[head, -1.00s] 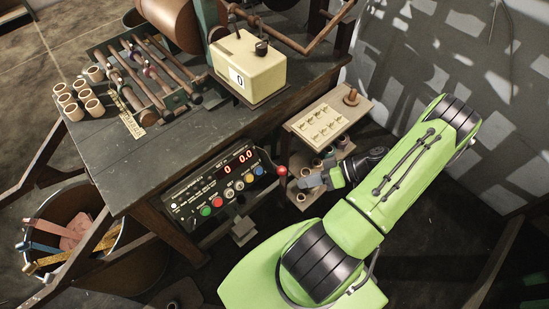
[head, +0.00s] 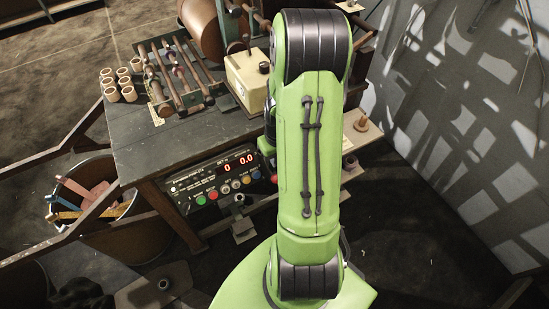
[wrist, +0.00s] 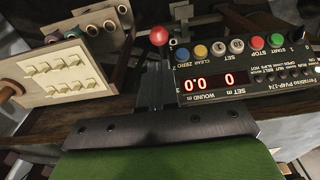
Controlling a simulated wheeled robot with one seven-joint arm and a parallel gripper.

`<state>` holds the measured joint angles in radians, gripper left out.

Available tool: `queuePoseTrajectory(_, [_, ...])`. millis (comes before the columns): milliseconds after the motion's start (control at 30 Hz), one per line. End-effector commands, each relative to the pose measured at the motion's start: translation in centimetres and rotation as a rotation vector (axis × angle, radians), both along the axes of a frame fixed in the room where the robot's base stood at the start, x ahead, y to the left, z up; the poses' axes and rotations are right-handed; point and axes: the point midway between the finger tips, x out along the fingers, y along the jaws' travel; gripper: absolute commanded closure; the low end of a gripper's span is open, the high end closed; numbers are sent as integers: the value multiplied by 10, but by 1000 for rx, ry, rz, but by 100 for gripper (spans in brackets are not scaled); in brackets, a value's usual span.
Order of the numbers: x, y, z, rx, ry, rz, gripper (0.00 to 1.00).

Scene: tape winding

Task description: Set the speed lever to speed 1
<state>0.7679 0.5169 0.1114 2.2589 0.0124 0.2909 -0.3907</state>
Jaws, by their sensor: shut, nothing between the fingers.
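The speed lever's red ball knob (wrist: 158,35) shows in the wrist view, just beyond my fingertips and left of the control panel's buttons. My gripper (wrist: 154,82) is shut and empty, with its fingers pointing toward the knob; I see no clear contact. In the head view, the knob (head: 273,179) peeks out at the left edge of my green arm, which hides most of my gripper. The control panel (head: 212,178) shows red digits 0 and 0.0, and appears upside down in the wrist view (wrist: 240,75). The lever's speed marks are not readable.
The workbench (head: 150,150) carries a cream box (head: 245,80), a rod rack and several small cups. A bin (head: 125,235) stands at lower left. Dark floor lies right of my arm.

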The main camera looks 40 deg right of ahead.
Motion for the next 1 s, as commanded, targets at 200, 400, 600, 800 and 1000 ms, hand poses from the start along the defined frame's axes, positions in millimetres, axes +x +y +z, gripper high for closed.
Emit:
queuePoseTrajectory(200, [3,0,-48,3,1,0,100])
queuePoseTrajectory(400, [5,-1,-62,2,0,1,100])
queuePoseTrajectory(600, [5,-1,-62,2,-1,1,100])
queuePoseTrajectory(800, [2,1,-71,2,-1,1,100])
queuePoseTrajectory(1000, [-5,3,-93,2,-1,2,100])
